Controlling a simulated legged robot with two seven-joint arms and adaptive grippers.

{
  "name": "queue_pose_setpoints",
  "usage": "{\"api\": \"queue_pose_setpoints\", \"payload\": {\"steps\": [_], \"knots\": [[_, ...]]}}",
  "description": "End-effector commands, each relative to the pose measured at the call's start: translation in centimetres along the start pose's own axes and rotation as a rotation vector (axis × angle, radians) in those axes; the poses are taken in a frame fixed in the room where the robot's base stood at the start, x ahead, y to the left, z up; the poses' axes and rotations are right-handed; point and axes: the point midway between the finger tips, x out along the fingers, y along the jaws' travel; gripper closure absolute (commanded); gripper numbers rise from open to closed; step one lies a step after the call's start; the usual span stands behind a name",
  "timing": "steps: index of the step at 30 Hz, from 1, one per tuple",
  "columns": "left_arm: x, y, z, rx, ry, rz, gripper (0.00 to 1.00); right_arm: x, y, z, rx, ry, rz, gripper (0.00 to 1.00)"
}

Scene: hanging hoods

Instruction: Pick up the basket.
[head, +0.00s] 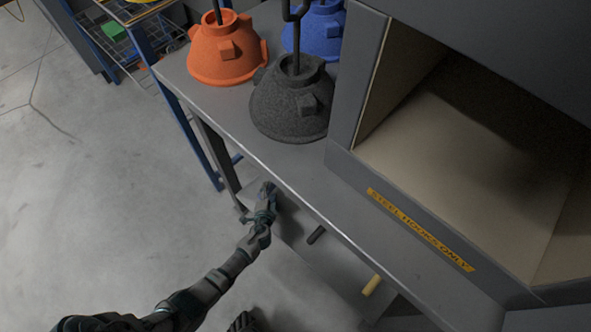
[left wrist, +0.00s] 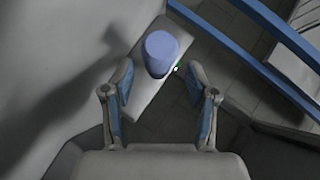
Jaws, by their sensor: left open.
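I cannot make out a basket for certain. A wire-mesh tray or shelf (head: 128,60) sits in a blue frame at the upper left of the head view, with a green block (head: 115,31) on it. My left gripper (head: 266,196) is below the front edge of the grey table, far from the mesh. In the left wrist view my left gripper (left wrist: 160,88) is open, its fingers well apart with nothing between them. A blue rounded cylinder (left wrist: 160,52) shows just beyond the fingertips. My right gripper is not recognisable.
Orange (head: 226,50), dark grey (head: 290,100) and blue (head: 314,30) hoods stand on the grey table (head: 235,110). A grey box labelled "STEEL HOOKS ONLY" (head: 420,228) stands at the right. Blue rails (left wrist: 245,70) cross the wrist view. The floor at left is clear.

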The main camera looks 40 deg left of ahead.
Motion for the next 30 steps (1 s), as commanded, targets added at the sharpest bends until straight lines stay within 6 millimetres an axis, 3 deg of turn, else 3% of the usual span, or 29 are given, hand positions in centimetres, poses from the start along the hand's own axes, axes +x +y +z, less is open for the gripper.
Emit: {"api": "queue_pose_setpoints", "payload": {"steps": [6,14,17,21,30], "knots": [[3.1,0.7,0.0,0.005,-0.004,0.005,0.42,-0.1,0.0,0.5,-0.002,0.032,-0.011,0.6],[3.4,0.1,-0.4,0.001,0.0,0.001,0.42,0.2,-0.1,0.3,-0.003,0.042,-0.015,0.6],[3.4,0.2,-0.4,0.001,-0.001,0.001,0.62,0.2,0.0,0.6,-0.002,0.039,-0.014,0.6],[3.4,0.2,-0.4,0.001,-0.001,0.002,0.97,0.1,0.0,0.8,-0.002,0.036,-0.013,0.6],[3.4,0.2,-0.4,0.0,0.001,0.002,1.0,0.1,0.0,0.7,-0.002,0.037,-0.013,0.6]]}}
